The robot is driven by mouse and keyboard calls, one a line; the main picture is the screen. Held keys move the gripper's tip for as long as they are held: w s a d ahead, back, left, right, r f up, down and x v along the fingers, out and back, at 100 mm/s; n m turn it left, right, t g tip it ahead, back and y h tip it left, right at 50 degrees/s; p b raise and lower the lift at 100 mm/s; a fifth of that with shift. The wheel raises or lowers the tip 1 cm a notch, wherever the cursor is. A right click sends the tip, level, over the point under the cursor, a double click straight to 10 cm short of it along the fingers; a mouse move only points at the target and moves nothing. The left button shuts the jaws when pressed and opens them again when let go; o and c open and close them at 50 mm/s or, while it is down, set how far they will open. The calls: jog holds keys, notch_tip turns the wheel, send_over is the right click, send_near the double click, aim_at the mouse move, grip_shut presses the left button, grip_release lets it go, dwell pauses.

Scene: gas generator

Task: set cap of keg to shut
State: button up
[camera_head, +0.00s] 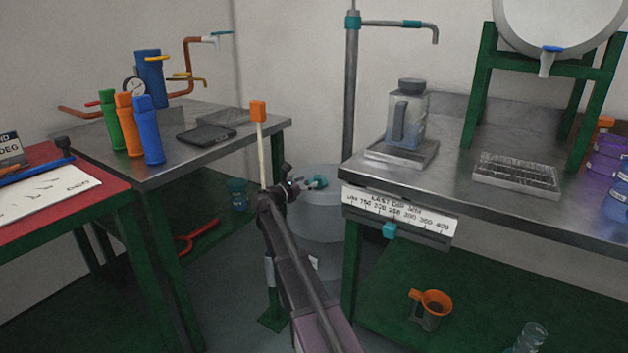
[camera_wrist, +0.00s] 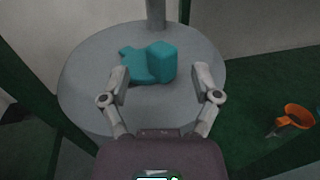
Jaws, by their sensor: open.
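A pale grey round keg (camera_head: 318,222) stands on the floor between the two metal tables. Its flat top (camera_wrist: 85,85) fills the middle of the wrist view. A teal cap (camera_wrist: 158,62), a lobed piece with a raised block, sits on this top; in the head view it (camera_head: 318,181) shows small, partly behind my gripper. I cannot tell whether the cap is shut. My gripper (camera_wrist: 162,78) is open and empty, its fingers spread to either side of the cap's near part in the picture. I see no clear contact. In the head view my gripper (camera_head: 292,187) is beside the keg's top.
A grey pole (camera_head: 351,95) with a teal-collared spout rises behind the keg. The right table (camera_head: 460,200) edge, with a scale sign (camera_head: 400,212), is close on the right. The left table (camera_head: 215,150) is on the left.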

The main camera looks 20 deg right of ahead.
jog(key=v, duration=0.6)
jog(key=shift+a, duration=0.3)
jog(key=shift+s, duration=0.15)
